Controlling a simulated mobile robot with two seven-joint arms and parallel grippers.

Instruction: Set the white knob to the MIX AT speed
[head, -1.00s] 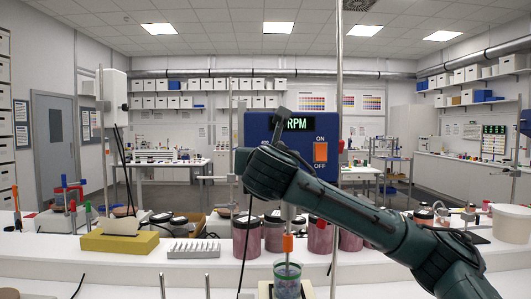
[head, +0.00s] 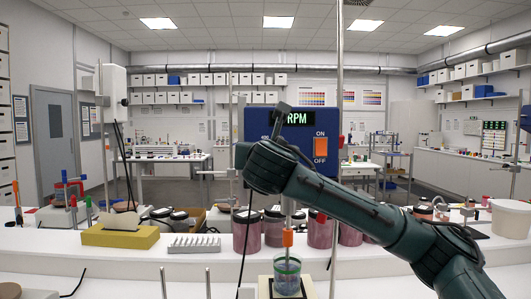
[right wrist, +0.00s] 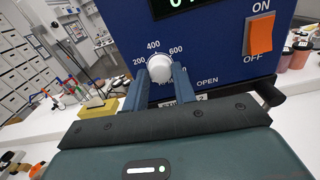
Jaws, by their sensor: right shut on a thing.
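The white knob (right wrist: 159,68) is on the blue front of the stirrer box (right wrist: 225,40), below a dial with 200, 400 and 600 marks. My right gripper (right wrist: 161,78) is shut on the knob, one finger on each side. I cannot make out where the knob points. A green-lit display (right wrist: 190,3) is cut off at the top of the right wrist view. In the head view the stirrer box (head: 287,150) shows "RPM" (head: 300,118), but my right arm hides the knob and any digits. No MIX AT note is readable. My left gripper is not in view.
An orange ON/OFF switch (head: 320,147) is right of the dial. Below the box, a glass beaker (head: 287,279) stands on a plate under the stirring shaft. Lidded jars (head: 319,233), a yellow block (head: 120,237) and a white rack (head: 194,245) stand on the bench.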

